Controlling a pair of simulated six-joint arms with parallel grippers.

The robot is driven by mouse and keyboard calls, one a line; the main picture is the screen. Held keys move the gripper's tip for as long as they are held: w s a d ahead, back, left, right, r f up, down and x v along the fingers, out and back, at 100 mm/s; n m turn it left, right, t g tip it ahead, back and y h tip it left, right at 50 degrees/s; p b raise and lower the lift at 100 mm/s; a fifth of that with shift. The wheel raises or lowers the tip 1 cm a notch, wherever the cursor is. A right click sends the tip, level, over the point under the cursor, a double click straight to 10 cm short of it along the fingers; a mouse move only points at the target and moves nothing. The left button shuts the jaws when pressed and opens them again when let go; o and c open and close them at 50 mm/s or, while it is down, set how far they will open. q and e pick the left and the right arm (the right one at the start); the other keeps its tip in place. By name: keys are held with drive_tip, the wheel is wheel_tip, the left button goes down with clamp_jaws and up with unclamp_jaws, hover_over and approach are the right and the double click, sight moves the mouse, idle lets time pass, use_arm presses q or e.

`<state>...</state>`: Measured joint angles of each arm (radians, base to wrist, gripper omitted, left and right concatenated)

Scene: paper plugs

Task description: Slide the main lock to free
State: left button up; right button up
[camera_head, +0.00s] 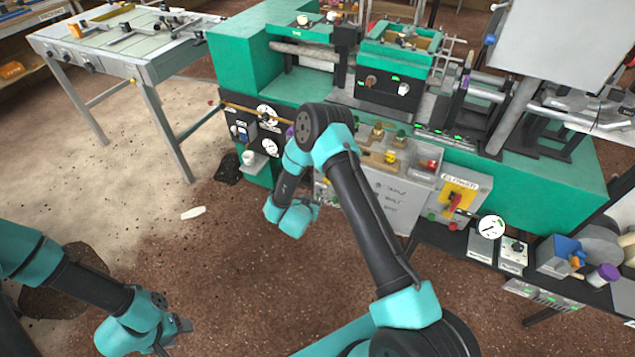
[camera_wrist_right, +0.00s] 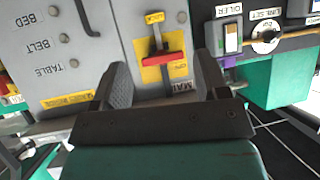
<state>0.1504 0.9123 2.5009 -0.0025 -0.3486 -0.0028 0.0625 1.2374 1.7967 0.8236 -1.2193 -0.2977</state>
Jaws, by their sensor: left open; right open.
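The main lock is a red slider bar (camera_wrist_right: 160,60) on a slotted track in a grey panel, seen upside down in the right wrist view. A yellow lock label (camera_wrist_right: 154,17) sits at one end of the track. A yellow plate (camera_wrist_right: 183,70) and the white "MAIN" label (camera_wrist_right: 176,87) lie near the other end. My right gripper (camera_wrist_right: 163,72) is open, its two fingers apart on either side of the red bar; contact cannot be told. In the head view my right arm hides the lock. My left gripper (camera_head: 180,328) is open and empty at lower left, far from the machine.
The green machine (camera_head: 540,185) stands behind a panel with a yellow power switch plate (camera_head: 457,196). An oiler switch (camera_wrist_right: 229,38) and a line-set dial (camera_wrist_right: 266,36) sit beside the lock. A workbench (camera_head: 130,45) stands at upper left. The floor at left is mostly clear.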

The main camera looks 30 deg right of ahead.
drive_tip(key=h, duration=0.1)
drive_tip(key=w+m+h, duration=0.1)
drive_tip(key=shift+w+a+r+g+h, duration=0.1)
drive_tip(key=shift+w+r+g+h, duration=0.15)
drive_tip(key=shift+r+g+h, duration=0.05)
drive_tip(key=x, duration=1.7)
drive_tip(key=shift+f, duration=0.15)
clamp_jaws()
drive_tip(key=shift+f, duration=1.3)
drive_tip(key=shift+c, duration=1.6)
unclamp_jaws()
drive_tip(key=shift+f, duration=0.1)
drive_tip(key=o, duration=0.3)
